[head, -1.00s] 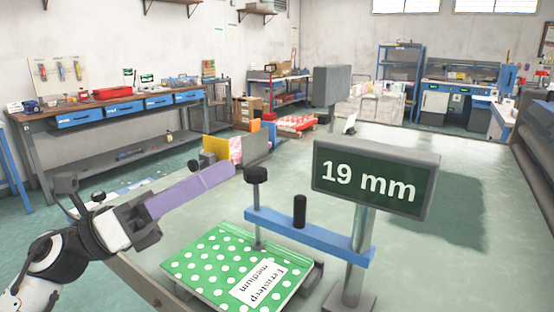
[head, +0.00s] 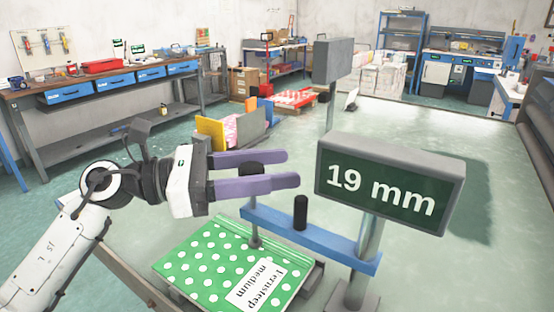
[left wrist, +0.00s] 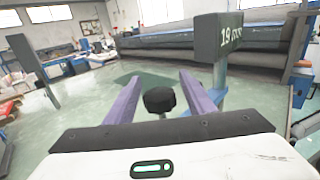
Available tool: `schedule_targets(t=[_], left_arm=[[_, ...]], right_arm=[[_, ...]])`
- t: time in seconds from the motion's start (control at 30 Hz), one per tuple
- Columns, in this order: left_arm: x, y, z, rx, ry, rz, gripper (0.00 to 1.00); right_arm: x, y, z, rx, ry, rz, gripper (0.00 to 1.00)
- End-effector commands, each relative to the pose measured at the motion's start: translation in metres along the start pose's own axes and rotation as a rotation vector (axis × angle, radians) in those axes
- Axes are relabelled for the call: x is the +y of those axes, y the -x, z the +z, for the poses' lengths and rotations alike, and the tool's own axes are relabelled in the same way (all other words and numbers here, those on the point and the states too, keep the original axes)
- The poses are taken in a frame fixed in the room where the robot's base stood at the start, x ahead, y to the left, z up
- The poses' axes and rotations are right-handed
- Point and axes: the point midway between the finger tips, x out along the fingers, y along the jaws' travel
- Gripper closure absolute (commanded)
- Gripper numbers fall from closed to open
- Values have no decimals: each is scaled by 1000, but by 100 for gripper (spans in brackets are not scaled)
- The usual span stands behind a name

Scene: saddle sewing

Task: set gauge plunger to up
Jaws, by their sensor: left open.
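The gauge has a blue arm (head: 325,245) on a grey post, with a display (head: 388,190) reading "19 mm". Its plunger (head: 255,240) is a thin grey rod with a black knob on top, and its foot is at the green dotted fabric (head: 205,262). My left gripper (head: 290,168) is open, with its two purple fingers on either side of the knob. In the left wrist view the black knob (left wrist: 159,100) sits between the fingers (left wrist: 160,92), with space on both sides. My right gripper is not in view.
A white label reading "Fernsteep medium" (head: 256,286) lies on the fabric. A black upright cylinder (head: 300,212) stands on the blue arm. A second grey display (head: 333,62) on a post stands behind. Folders (head: 228,138) stand beyond the gripper.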

Motion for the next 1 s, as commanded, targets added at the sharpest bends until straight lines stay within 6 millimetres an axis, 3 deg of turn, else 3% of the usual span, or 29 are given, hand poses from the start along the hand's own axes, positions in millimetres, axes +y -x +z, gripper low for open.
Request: schedule_targets(t=[0.37,0.67,0.83,1.0], left_arm=[[0,-9,0,0,0,0,51],[0,-8,0,0,0,1,98],[0,-8,2,0,-1,1,100],[0,-8,26,0,-4,2,100]], right_arm=[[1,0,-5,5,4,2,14],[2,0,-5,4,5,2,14],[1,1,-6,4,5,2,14],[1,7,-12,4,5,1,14]])
